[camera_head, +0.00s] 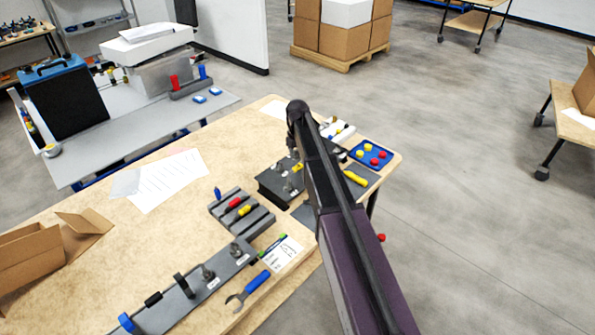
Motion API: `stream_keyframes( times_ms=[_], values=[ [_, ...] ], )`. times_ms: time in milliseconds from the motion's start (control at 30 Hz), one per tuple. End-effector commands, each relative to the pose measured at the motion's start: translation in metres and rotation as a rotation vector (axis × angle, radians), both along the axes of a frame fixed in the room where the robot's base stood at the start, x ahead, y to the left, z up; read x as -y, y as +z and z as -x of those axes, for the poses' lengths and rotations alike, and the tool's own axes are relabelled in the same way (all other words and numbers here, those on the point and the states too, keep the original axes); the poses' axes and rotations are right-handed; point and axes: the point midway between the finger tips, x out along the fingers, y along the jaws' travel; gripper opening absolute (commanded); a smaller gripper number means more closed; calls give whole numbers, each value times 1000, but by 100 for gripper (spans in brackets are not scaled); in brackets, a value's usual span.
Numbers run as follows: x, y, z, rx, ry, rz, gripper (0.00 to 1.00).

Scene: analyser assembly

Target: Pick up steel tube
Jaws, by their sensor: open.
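I cannot pick out the steel tube for certain. Small grey metal cylindrical parts stand upright on a long grey fixture plate (165,316) at the front of the wooden table and on a dark block (268,188) near my arm. My dark arm rises from the lower right and reaches over the right part of the table. Its far end bends down near the dark block. My gripper cannot be made out; the arm link hides that area, so no contact with any part shows.
The wooden table (120,245) also holds a slotted grey block (258,221), a blue wrench (247,290), a blue tray (385,164) with red and yellow pieces, papers (170,180) and an open cardboard box (30,258). Open floor lies to the right.

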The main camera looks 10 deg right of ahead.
Motion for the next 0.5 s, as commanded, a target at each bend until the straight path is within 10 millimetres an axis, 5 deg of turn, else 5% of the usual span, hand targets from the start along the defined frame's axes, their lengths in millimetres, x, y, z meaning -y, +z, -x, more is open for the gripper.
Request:
stream_keyframes(
  times_ms=[500],
  values=[
    [0,-17,-1,0,0,0,67]
  ],
)
